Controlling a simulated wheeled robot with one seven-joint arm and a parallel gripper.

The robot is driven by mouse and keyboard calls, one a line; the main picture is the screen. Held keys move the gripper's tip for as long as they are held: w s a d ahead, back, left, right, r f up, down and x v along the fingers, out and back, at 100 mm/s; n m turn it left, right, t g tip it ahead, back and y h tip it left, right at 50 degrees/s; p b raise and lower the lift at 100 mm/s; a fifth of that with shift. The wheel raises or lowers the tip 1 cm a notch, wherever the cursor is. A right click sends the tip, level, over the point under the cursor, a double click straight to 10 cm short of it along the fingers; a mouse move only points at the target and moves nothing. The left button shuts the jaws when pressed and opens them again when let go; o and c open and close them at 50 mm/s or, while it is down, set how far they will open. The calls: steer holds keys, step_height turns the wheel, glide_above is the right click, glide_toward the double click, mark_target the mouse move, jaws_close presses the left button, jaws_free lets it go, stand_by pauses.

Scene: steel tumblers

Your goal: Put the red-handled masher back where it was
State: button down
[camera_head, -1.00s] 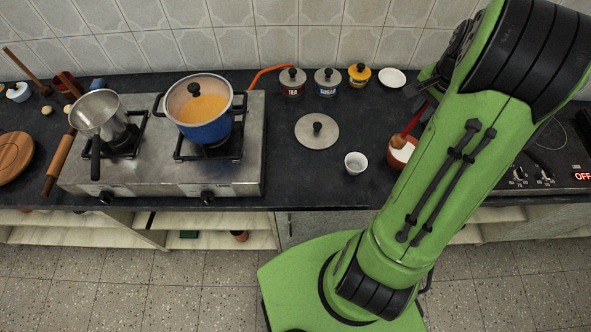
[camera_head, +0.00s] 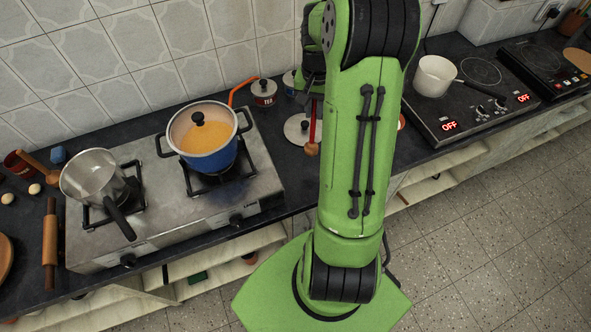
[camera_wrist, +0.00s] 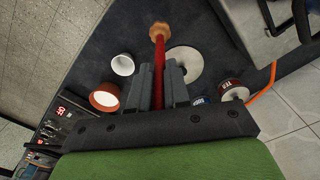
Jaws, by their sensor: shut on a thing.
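The masher (camera_head: 313,126) has a red handle and a brown, wood-like head. My gripper is shut on its red handle, which shows between the two grey fingers in the wrist view (camera_wrist: 159,84). The masher hangs head down, its head in front of the steel lid (camera_head: 293,129) in the head view. In the wrist view the masher's head (camera_wrist: 160,31) points away from my gripper and is clear of the brown pot (camera_wrist: 105,97) with white contents. My arm hides most of that pot in the head view.
A white cup (camera_wrist: 122,65) stands beside the brown pot. Jars (camera_head: 264,92) stand behind the lid. A blue pot (camera_head: 209,145) and a steel pan (camera_head: 93,177) sit on the gas stove (camera_head: 187,224) at left. A cream pan (camera_head: 435,76) sits on the right hob.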

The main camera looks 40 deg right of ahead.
mark_target(313, 134)
steer(key=f, duration=0.5)
steer(key=f+b, duration=0.1)
steer(key=f, duration=0.4)
steer(key=shift+s+d+f, duration=0.1)
steer(key=shift+d+f, duration=0.05)
steer(key=shift+d, duration=0.05)
steer(key=c, duration=1.1)
jaws_free()
step_height(313, 134, up, 12)
steer(key=p, duration=0.1)
steer(key=s+a+r+n+t+h, duration=0.15)
steer(key=a+r+n, duration=0.25)
steer(key=a+r, duration=0.55)
steer(key=s+a+r+n+t, duration=0.2)
steer(key=s+a+n, duration=0.1)
steer(key=s+a, duration=0.3)
steer(key=s+a+r+n+t+y, duration=0.1)
steer(key=s+a+n+t, duration=0.1)
steer(key=s+a, duration=0.5)
steer(key=shift+s+a+r+n, duration=0.3)
steer(key=shift+s+r+n, duration=0.05)
steer(key=shift+s+n, duration=0.15)
